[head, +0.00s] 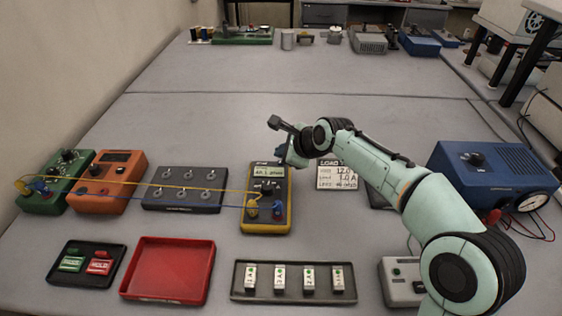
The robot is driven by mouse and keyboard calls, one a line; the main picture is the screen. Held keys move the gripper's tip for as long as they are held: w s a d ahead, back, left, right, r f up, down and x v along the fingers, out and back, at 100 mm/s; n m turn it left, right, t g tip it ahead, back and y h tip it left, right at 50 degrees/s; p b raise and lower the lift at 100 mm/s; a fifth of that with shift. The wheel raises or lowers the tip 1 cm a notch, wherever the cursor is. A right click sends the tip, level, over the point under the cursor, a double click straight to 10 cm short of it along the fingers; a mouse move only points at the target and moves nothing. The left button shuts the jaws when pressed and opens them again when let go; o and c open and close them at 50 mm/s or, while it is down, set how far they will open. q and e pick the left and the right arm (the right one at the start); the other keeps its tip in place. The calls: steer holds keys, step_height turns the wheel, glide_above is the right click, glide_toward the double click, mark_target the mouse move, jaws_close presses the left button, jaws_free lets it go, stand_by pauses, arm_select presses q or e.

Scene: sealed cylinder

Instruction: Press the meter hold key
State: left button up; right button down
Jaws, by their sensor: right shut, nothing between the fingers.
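The yellow-edged multimeter (248,219) lies near the middle of the table with its lit display (268,172) at the top. Small dark keys (267,184) sit just under the display, too small to read which one is hold. Yellow and blue leads plug into its lower end. My right gripper (280,156) is shut and empty, over or just beyond the meter's top right corner. Its tips are partly hidden by its own body, and I cannot tell whether they touch the meter. My left gripper is not in view.
A dark box with several terminals (181,205), an orange unit (107,202) and a green unit (44,203) stand left. A red tray (208,272), black tray (236,291) and load card (337,181) are around the meter. A blue supply (497,172) stands right.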

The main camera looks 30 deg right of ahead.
steer(key=shift+f, duration=0.15)
stand_by(0.7)
steer(key=shift+f, duration=0.3)
steer(key=shift+f+b, duration=0.35)
steer(key=shift+f, duration=0.05)
stand_by(0.5)
steer(key=shift+r, duration=0.1)
steer(key=shift+r+p, duration=0.7)
steer(key=shift+p, duration=0.2)
steer(key=shift+r, duration=0.15)
step_height(320, 180, up, 5)
steer(key=p, duration=0.5)
stand_by(0.6)
